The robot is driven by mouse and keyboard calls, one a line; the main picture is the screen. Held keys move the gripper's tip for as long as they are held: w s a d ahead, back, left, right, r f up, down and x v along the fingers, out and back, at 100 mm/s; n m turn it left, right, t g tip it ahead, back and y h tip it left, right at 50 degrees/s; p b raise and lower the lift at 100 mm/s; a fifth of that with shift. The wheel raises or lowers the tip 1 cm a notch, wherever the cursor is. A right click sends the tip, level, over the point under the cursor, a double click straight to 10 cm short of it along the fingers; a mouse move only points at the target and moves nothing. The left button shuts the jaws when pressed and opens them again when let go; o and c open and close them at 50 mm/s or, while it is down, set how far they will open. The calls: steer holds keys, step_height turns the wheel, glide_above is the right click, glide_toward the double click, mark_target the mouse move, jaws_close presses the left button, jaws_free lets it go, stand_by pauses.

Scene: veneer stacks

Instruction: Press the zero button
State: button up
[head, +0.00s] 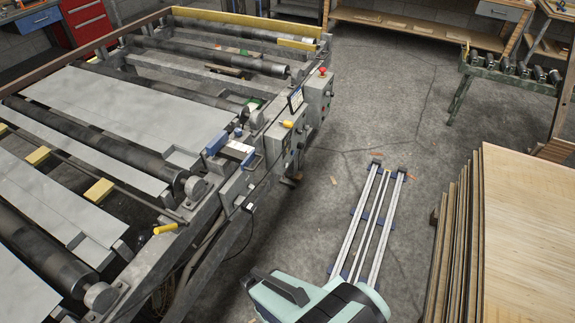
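No button marked zero can be read at this size. A small dark display unit (295,99) with a lighter screen is mounted on the machine's right side rail. Just right of it, a grey control box (318,92) carries a red mushroom button (322,71) on top. A second grey box (280,145) below the display has small dark controls and a yellow part (287,124) at its top. My gripper is not in view; only a mint-and-dark part of my own body shows at the bottom edge.
A large roller machine (110,150) with grey sheets fills the left. A blue-and-white device (237,151) sits on its side rail. Stacked veneer (525,220) stands at right. A roller stand (508,75) is at the back right. The concrete floor (390,110) between is mostly clear.

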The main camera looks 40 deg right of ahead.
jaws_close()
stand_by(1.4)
